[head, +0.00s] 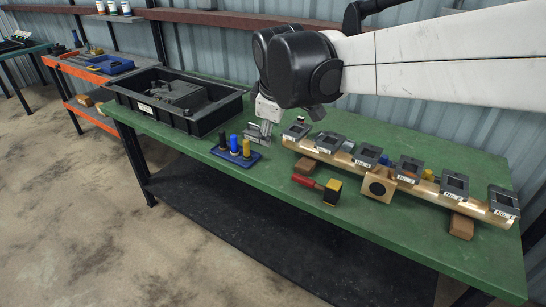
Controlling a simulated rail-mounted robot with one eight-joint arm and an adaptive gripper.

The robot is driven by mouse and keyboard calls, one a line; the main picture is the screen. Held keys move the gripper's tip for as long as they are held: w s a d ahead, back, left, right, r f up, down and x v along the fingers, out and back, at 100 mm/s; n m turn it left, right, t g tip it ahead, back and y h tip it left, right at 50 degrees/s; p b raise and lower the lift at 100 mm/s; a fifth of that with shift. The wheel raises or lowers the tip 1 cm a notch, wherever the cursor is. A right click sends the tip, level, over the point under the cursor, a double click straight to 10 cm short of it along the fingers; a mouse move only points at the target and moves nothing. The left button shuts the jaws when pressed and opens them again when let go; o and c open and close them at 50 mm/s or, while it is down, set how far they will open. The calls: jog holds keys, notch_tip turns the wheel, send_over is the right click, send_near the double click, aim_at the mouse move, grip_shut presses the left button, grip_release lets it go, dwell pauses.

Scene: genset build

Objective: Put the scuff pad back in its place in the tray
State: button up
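My gripper (261,134) points down over the green bench, just right of a large black tray and behind a small blue stand of capped bottles. Its fingers are small and partly overlapped here, so I cannot tell whether they are open or hold anything. The black tray (122,92) holds a dark moulded insert with shaped recesses (183,94) and has a white label on its front. I cannot clearly pick out the scuff pad. A dark block with a yellow top (332,191) lies near the front edge, beside a red handle (307,182); I cannot tell what it is.
The blue stand (222,155) carries three bottles. A brass-coloured rail (335,160) with several numbered dark frames lies on wooden blocks at the right. An orange bench (92,70) with a blue tray (108,64) stands at left.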

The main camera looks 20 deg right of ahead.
jog(key=s+f+m+t, duration=0.1)
jog(key=s+f+m, duration=0.2)
jog(key=s, duration=0.6)
jog(key=s+f+m+y, duration=0.1)
jog(key=s+f+m, duration=0.2)
jog(key=s+m, duration=0.4)
jog(key=s, duration=0.3)
jog(key=shift+s+f+t, duration=0.15)
jog(key=shift+s+t, duration=0.05)
jog(key=shift+t, duration=0.2)
jog(key=shift+d+f, duration=0.1)
jog(key=shift+c, duration=0.8)
jog(key=shift+d, duration=0.15)
jog(key=shift+c, duration=0.2)
